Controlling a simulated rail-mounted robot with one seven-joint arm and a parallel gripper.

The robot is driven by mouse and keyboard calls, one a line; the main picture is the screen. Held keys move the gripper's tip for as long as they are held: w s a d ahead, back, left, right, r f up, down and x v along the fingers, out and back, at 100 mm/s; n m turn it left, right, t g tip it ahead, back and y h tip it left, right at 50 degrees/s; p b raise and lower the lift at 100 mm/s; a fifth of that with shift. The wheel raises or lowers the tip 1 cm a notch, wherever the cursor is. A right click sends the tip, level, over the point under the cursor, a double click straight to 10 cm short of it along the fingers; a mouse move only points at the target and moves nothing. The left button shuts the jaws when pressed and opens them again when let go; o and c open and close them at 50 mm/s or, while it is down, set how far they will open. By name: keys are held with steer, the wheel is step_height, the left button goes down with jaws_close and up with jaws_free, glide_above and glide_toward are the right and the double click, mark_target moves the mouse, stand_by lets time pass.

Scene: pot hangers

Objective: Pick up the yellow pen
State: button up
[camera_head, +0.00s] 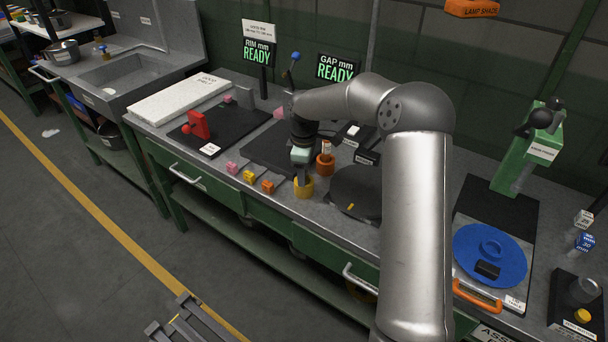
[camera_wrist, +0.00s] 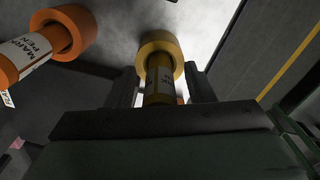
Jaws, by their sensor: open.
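The yellow pen (camera_wrist: 158,84), with a pale label, stands in a round yellow holder (camera_wrist: 170,44) in the wrist view. My gripper (camera_wrist: 162,88) is open, with one dark finger on each side of the pen. I cannot tell whether either finger touches it. In the head view my gripper (camera_head: 302,176) points down over the yellow holder (camera_head: 304,190) near the bench's front edge, and the pen is mostly hidden there.
An orange holder (camera_head: 325,168) with a labelled marker pen (camera_head: 326,148) stands close behind to the right. Pink, yellow and orange blocks (camera_head: 249,176) lie along the front edge to the left. A dark round plate (camera_head: 358,190) is to the right.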

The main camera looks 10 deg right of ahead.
jaws_close()
step_height(320, 180, up, 10)
steer(key=shift+r+b, duration=0.1)
steer(key=shift+b, duration=0.25)
